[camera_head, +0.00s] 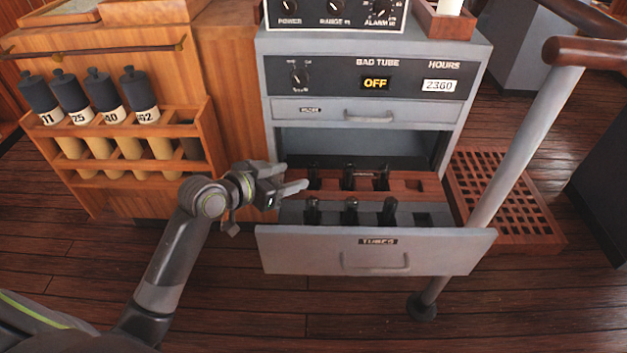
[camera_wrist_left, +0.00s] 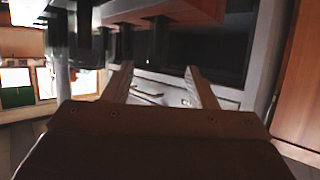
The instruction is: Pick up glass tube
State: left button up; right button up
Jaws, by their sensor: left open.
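Several dark upright tubes stand in two rows in the open drawer labelled TUBES (camera_head: 330,262). The back row, in a reddish wooden rack (camera_head: 400,184), includes a left tube (camera_head: 313,177) and a middle tube (camera_head: 348,177). The front row includes a left tube (camera_head: 312,212) and a right tube (camera_head: 388,212). I cannot tell from their look which are glass. My left gripper (camera_head: 294,176) is open and empty at the drawer's left edge, just left of the back row's left tube. In the left wrist view, dark upright shapes (camera_wrist_left: 158,42) show beyond the open fingers. My right gripper is not in view.
The grey cabinet (camera_head: 262,110) rises behind the drawer, with a closed upper drawer (camera_head: 330,112). A slanted metal post (camera_head: 520,150) stands to the right. A wooden rack (camera_head: 205,135) with numbered cylinders is at left. A wooden grating (camera_head: 510,215) lies at right.

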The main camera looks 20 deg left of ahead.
aim_at(308, 171)
pick_arm(q)
jog(key=b+x, duration=0.1)
jog(key=x, duration=0.4)
jog(key=shift+w+d, duration=0.25)
jog(key=shift+d, duration=0.1)
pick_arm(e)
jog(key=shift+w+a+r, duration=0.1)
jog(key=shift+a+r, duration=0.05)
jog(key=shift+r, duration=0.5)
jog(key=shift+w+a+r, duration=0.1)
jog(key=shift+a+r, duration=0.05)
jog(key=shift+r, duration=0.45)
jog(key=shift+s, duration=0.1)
pick_arm(q)
jog(key=c, duration=1.1)
